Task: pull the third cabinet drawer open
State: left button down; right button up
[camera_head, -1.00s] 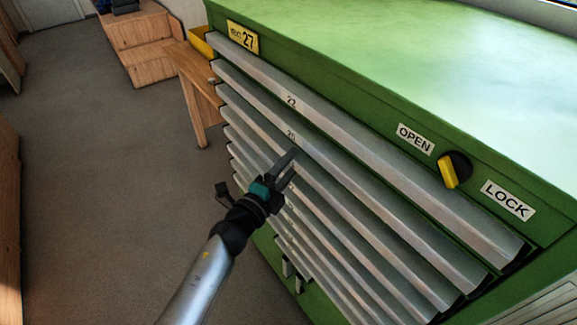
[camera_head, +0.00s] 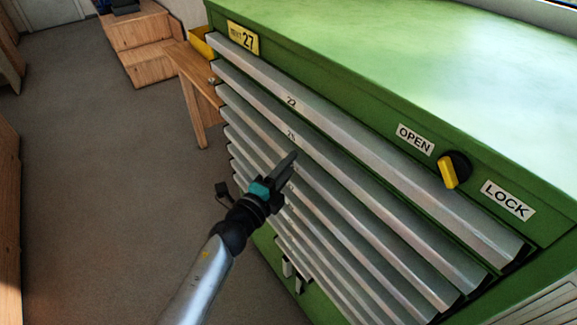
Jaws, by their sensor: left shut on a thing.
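The green cabinet (camera_head: 400,65) fills the right of the head view, with a stack of long silver drawer pulls on its front. The third drawer's pull (camera_head: 350,209) is the third silver strip from the top, and its drawer looks flush with the others. My left gripper (camera_head: 291,160) reaches in from below, with its fingers shut on this pull left of its middle. The fingers hide a short piece of the pull. My right gripper is not in view.
A yellow lock knob (camera_head: 448,174) sits between the OPEN and LOCK labels. A wooden table (camera_head: 190,75) and a yellow bin (camera_head: 201,42) stand beyond the cabinet's far end.

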pick_arm(q)
jog(key=shift+s+f, duration=0.1)
jog(key=shift+f, duration=0.25)
dwell(0.4)
